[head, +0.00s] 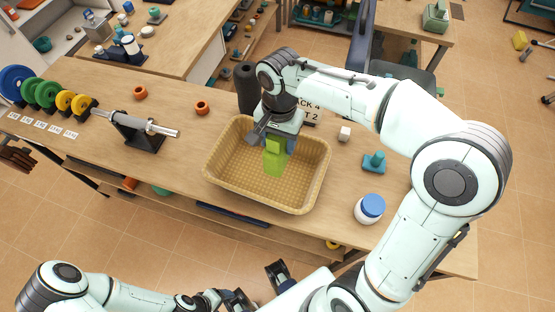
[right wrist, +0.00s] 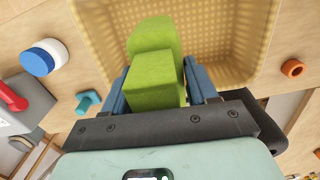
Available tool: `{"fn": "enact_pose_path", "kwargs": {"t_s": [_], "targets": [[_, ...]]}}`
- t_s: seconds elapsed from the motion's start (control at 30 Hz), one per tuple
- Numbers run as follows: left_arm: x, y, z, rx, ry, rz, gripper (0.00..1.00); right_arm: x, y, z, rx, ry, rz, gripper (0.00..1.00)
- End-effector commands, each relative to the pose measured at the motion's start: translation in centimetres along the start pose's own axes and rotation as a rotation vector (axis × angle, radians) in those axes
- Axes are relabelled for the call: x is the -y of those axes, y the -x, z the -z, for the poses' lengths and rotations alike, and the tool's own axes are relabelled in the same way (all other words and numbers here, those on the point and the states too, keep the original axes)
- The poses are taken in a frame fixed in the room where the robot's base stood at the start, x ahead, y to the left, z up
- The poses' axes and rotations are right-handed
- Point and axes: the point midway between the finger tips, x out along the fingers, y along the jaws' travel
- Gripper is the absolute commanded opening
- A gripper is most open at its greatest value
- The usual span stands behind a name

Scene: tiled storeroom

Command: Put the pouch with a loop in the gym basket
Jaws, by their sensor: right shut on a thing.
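The wicker gym basket (head: 222,172) stands on the wooden bench in the head view; its wall also shows in the right wrist view (right wrist: 262,40). My right gripper (head: 275,146) is over the basket, pointing down. It is shut on a soft lime-green pouch (head: 273,163), which hangs within the basket's outline. The right wrist view shows the pouch (right wrist: 156,75) between the blue fingers. I cannot make out a loop on it, nor tell whether it touches the basket floor. My left gripper (head: 258,287) is low at the bottom, apart from the bench, with its fingers spread and empty.
A weight bar stand (head: 140,135) and coloured plates (head: 45,93) are left of the basket. A dark roller (head: 246,88) stands behind it.

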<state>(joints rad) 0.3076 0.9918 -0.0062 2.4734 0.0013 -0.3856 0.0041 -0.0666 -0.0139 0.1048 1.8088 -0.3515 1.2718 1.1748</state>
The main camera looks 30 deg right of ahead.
Motion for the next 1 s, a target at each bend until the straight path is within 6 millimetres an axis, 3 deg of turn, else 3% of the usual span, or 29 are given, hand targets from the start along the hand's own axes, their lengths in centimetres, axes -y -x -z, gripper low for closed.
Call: {"fn": "enact_pose_path", "kwargs": {"t_s": [0.1,0.33,0.6,1.0], "targets": [[0.2,-0.5,-0.1,0.002,0.0,0.001,0.71,-0.1,-2.8,0.1,0.003,0.0,-0.003,0.23],[0.3,-0.8,-0.1,0.003,0.0,0.001,0.71,0.0,-4.8,0.2,0.0,0.0,-0.001,0.23],[0.5,-1.3,-0.2,0.005,0.001,0.001,0.71,0.0,-8.4,0.3,0.001,-0.001,-0.002,0.23],[0.6,-1.5,-0.2,0.006,0.001,0.002,0.71,0.0,-8.9,0.3,0.0,0.0,0.001,0.23]]}}
